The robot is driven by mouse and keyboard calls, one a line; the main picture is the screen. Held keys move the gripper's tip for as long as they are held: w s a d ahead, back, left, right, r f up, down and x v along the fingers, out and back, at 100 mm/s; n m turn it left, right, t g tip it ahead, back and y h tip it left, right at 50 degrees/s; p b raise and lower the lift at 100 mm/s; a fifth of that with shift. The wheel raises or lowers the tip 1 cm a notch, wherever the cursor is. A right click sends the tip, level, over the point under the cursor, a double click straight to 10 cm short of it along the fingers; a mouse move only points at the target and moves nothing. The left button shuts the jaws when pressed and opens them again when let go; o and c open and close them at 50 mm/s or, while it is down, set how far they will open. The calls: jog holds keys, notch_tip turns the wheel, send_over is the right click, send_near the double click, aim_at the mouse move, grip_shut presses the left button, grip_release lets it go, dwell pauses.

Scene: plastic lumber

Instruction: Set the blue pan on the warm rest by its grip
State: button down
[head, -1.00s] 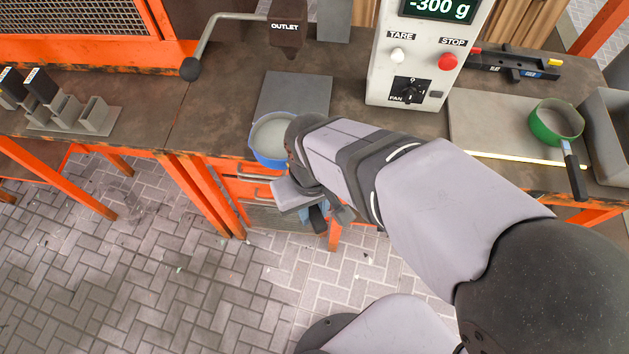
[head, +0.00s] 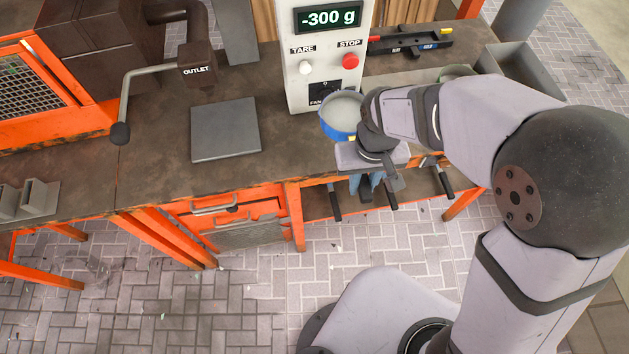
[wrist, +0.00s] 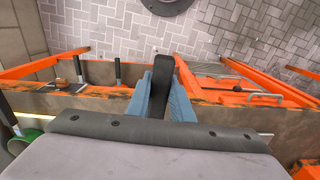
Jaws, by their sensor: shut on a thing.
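The blue pan (head: 338,128) is held in the air in front of the white control box, upright, with pale contents in its bowl. My gripper (head: 367,188) is shut on its dark grip, close to the bench's front edge. In the wrist view my gripper's blue fingers (wrist: 164,100) close on the black grip (wrist: 164,72), and the bowl is hidden. The warm rest is probably the plate with a glowing yellow strip (wrist: 13,115), seen at the left edge of the wrist view; my arm hides it in the head view.
A bare grey plate (head: 225,130) lies near the outlet (head: 196,65). The control box (head: 325,50) reads -300 g. A green pan (wrist: 22,143) shows partly in the wrist view. Dark handles (head: 334,202) stick out below the bench front. A grey bin (head: 520,75) stands at the right.

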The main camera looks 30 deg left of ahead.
jog(key=w+d+f+m+p, duration=0.1)
jog(key=w+d, duration=0.1)
jog(key=d, duration=0.4)
jog(key=w+d+f+m+p, duration=0.1)
jog(key=w+d+f+p, duration=0.1)
jog(key=d, duration=0.3)
jog(key=shift+w+d+f, duration=0.25)
jog(key=shift+w+d, duration=0.1)
jog(key=shift+w+a, duration=0.1)
jog(key=shift+w+a+f+b, duration=0.2)
jog(key=shift+w+a+b, duration=0.2)
jog(key=shift+w+a, duration=1.5)
jog(key=shift+w+a+f+b, duration=0.3)
jog(key=shift+w+a, duration=0.6)
jog(key=shift+w, duration=2.05)
jog(key=shift+w+a+f+b, duration=0.1)
jog(key=shift+w+a+b, duration=0.35)
jog(key=shift+w+a, duration=1.45)
jog(key=shift+w+d+f+b, duration=0.25)
jog(key=shift+f+b, duration=0.1)
jog(key=shift+f, duration=0.25)
jog(key=shift+w+d+f+b, duration=0.25)
jog(key=shift+f+b, duration=0.1)
jog(key=shift+f, duration=0.25)
